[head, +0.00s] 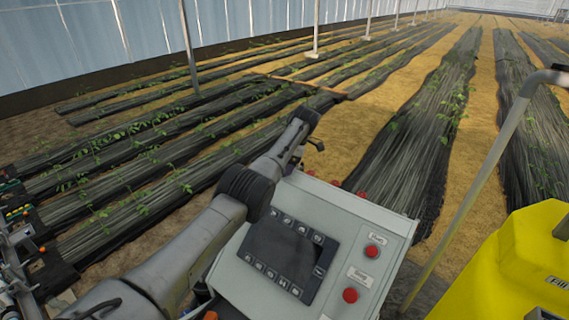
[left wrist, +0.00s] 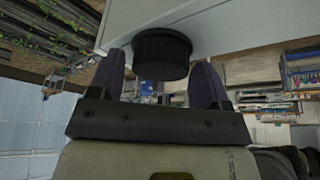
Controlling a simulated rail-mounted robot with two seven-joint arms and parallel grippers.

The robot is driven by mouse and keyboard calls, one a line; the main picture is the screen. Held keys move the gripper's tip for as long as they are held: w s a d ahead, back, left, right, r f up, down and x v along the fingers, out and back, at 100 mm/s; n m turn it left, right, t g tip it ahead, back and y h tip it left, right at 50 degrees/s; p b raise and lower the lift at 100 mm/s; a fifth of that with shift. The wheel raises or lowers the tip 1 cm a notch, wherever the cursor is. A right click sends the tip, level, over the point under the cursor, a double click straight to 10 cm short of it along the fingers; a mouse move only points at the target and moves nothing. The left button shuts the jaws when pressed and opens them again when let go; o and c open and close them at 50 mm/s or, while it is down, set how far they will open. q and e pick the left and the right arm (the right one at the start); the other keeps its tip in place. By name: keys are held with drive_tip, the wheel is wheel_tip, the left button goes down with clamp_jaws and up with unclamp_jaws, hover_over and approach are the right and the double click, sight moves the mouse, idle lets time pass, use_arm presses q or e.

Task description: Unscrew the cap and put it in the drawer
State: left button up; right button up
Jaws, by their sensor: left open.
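A black round cap (left wrist: 162,55) sticks out from a pale grey panel in the left wrist view. My left gripper (left wrist: 161,66) is open, with one dark finger on each side of the cap. Small gaps seem to show between fingers and cap; I cannot tell if either touches. In the head view my left arm reaches to the far side of the grey control box (head: 385,228), which hides the gripper's fingers and the cap. I cannot make out a drawer in either view. My right gripper is in neither view.
The control box has a dark screen (head: 283,258) and several red buttons. A yellow tank (head: 515,265) marked "Fill" stands at the right, beside a grey metal rail (head: 480,185). Covered plant beds lie beyond. Cluttered shelves (left wrist: 285,85) show in the left wrist view.

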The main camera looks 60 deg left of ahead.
use_arm(q)
drive_tip(key=shift+r, duration=0.2)
drive_tip(key=shift+r, duration=2.05)
drive_tip(key=shift+o, duration=0.3)
drive_tip(key=o, duration=0.5)
